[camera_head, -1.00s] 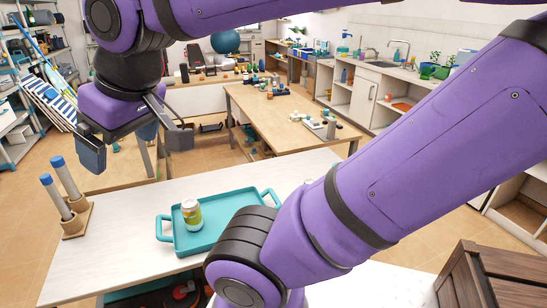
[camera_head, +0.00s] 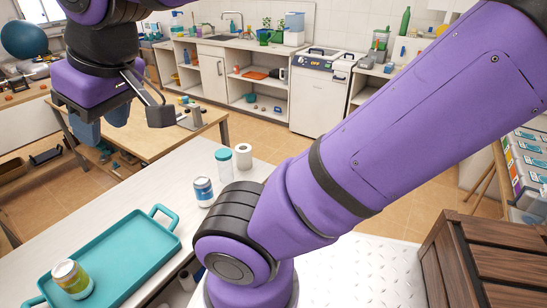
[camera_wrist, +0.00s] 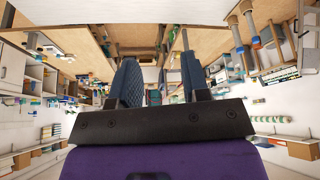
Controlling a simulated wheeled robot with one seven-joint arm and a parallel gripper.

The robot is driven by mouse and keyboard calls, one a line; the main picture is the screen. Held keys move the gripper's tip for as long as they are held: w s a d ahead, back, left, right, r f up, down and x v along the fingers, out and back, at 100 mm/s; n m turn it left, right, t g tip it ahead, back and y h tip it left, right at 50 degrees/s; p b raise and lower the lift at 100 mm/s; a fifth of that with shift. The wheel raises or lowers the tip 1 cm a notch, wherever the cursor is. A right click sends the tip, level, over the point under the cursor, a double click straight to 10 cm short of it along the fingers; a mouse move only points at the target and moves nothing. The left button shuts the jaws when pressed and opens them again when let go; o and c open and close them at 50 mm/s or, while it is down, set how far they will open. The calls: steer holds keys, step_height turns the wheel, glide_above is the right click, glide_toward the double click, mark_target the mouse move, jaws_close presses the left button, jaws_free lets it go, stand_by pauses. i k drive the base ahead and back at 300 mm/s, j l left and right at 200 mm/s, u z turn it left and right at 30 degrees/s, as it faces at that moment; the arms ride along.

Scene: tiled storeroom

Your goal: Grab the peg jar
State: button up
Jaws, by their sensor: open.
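A clear jar with a teal lid (camera_head: 224,161) stands upright on the white table in the head view, just behind a white-and-blue can (camera_head: 203,191). It looks like the peg jar, but its contents are too small to tell. My gripper (camera_head: 101,122) hangs at the upper left of the head view, well left of the jar and apart from it. It is open and empty. In the wrist view its two dark fingers (camera_wrist: 158,78) stand apart with nothing between them. I cannot make out the jar in the wrist view.
A teal tray (camera_head: 130,247) with a yellow-green can (camera_head: 72,279) lies on the white table (camera_head: 165,182) at the lower left. A white roll (camera_head: 244,156) stands close beside the jar. My arm crosses just right of these. A wooden crate (camera_head: 485,262) is at the lower right.

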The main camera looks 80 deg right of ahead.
mark_target(224, 169)
steer(key=z, duration=1.55)
steer(key=i+l+z, duration=0.15)
steer(key=i+l, duration=0.35)
steer(key=l, duration=0.1)
